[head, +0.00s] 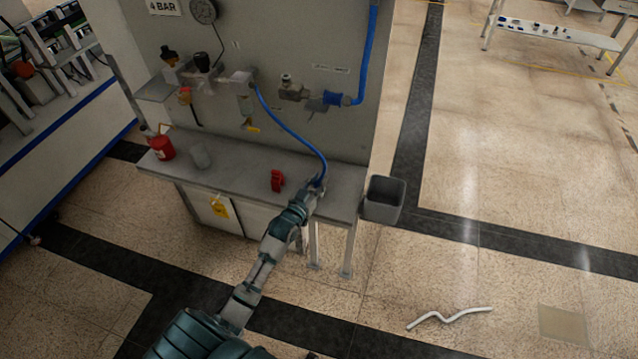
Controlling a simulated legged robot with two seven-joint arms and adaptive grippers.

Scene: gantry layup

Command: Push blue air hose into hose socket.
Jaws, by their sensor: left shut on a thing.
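The thin blue air hose (292,133) leaves a fitting on the grey wall panel, hangs in a curve to the right and runs down to my left gripper (318,187). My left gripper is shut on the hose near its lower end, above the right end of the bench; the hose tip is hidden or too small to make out. I cannot tell for sure which fitting is the hose socket. My right gripper is not in view.
The grey bench (235,165) carries a red can (162,147), a grey cup (200,156) and a red object (277,180) just left of my gripper. A dark bin (383,199) stands to the right. A bent white tube (449,318) lies on the open floor.

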